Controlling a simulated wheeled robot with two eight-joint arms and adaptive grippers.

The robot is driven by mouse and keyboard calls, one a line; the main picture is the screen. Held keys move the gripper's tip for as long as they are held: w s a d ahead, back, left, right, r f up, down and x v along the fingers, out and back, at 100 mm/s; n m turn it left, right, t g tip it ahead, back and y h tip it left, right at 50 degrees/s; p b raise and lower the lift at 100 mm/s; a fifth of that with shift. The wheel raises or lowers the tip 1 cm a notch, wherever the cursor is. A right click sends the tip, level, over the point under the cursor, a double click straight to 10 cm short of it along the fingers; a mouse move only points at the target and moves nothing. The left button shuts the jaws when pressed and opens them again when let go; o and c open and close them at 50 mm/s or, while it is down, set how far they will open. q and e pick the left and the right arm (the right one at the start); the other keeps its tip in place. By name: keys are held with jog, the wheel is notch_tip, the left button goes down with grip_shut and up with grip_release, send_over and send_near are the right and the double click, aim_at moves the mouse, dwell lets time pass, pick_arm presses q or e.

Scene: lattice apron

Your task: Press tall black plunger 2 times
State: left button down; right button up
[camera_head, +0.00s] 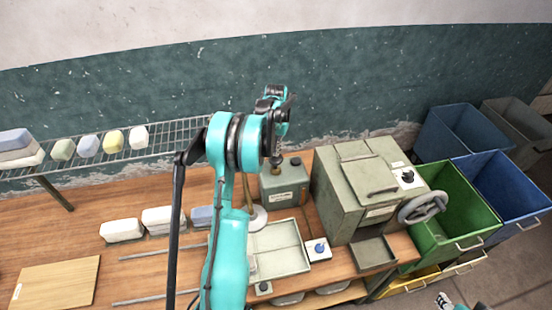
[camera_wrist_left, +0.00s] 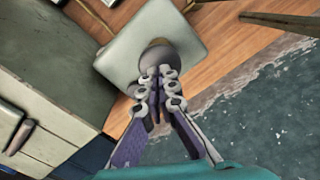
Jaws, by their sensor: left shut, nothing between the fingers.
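My left gripper (camera_head: 277,160) is shut and empty, pointing down over a grey-green box (camera_head: 284,186) behind the bench's middle. In the left wrist view, its closed fingertips (camera_wrist_left: 155,80) overlap a dark, rounded knob (camera_wrist_left: 160,53) on the box top (camera_wrist_left: 190,30). This knob appears to be the tall black plunger; the fingers hide part of it. I cannot tell whether they touch it or how far down it is. A small black cap (camera_head: 296,161) also shows on the box. My right gripper (camera_head: 445,300) shows only in part at the lower right, away from the box.
A green-grey machine with a handwheel (camera_head: 422,207) and a black knob on a white plate (camera_head: 407,175) stands right of the box. A shallow tray (camera_head: 292,264) and a blue button (camera_head: 318,248) lie in front. Bins (camera_head: 450,215) stand right; a wire rack (camera_head: 110,150) is left.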

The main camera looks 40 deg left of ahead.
aim_at(276, 158)
pick_arm(q)
jog(key=shift+f+b, duration=1.85)
jog(key=shift+f, duration=0.45)
jog(key=shift+r+p, duration=1.1)
jog(key=shift+r, duration=1.2)
jog(key=shift+r, duration=0.15)
jog(key=shift+r+p, duration=1.35)
jog(key=shift+r, duration=1.05)
